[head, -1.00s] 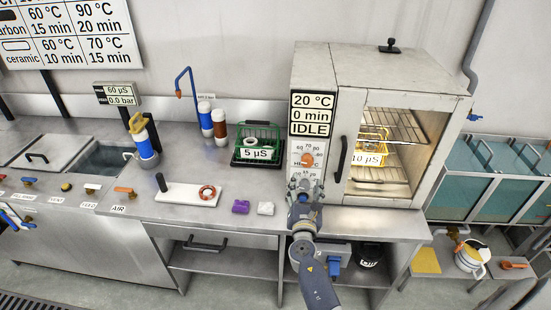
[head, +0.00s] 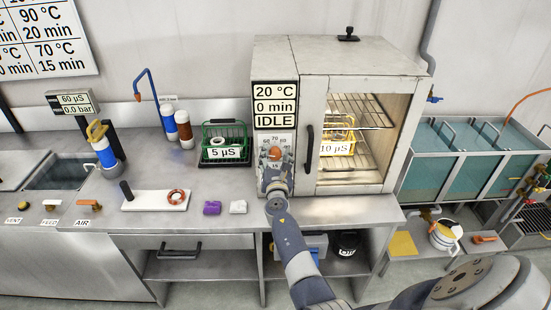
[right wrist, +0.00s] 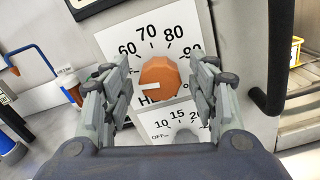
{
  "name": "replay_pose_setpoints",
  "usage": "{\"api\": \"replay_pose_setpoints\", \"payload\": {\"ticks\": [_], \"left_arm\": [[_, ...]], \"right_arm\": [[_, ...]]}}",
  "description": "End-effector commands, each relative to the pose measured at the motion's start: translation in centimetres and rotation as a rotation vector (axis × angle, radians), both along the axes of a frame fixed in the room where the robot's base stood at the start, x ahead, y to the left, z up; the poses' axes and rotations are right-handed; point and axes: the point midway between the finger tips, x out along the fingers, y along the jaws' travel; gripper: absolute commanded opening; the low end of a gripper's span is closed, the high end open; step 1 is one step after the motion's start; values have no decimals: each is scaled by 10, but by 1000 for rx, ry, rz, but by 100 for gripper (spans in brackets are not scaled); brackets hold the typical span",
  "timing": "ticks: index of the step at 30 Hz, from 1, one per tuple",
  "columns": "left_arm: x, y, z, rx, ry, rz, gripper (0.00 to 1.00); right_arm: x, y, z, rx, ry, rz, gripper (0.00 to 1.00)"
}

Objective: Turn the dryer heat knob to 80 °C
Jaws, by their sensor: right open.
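The dryer (head: 350,65) stands on the bench, and its display (head: 275,107) reads 20 °C, 0 min, IDLE. Its orange heat knob (head: 275,155) sits on the white dial plate below the display. In the right wrist view the heat knob (right wrist: 165,78) has a white mark pointing left, short of the 60. The scale reads 60, 70, 80, 90 over the top. My right gripper (right wrist: 161,88) is open, with one finger on each side of the knob and visible gaps. In the head view my right gripper (head: 274,178) is just below the knob. My left gripper is out of view.
A second dial (right wrist: 183,134) marked 10, 15, 20 sits below the heat knob. The dryer door handle (head: 309,149) stands out close on the right.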

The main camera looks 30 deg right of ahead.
Motion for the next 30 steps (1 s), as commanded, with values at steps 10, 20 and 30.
{"api": "replay_pose_setpoints", "payload": {"ticks": [10,20,30], "left_arm": [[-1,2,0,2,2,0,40],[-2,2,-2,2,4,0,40],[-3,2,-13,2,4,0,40]], "right_arm": [[0,0,0,0,0,0,10],[-1,0,0,17,-12,0,10],[-1,-1,-2,178,-110,0,10]]}}
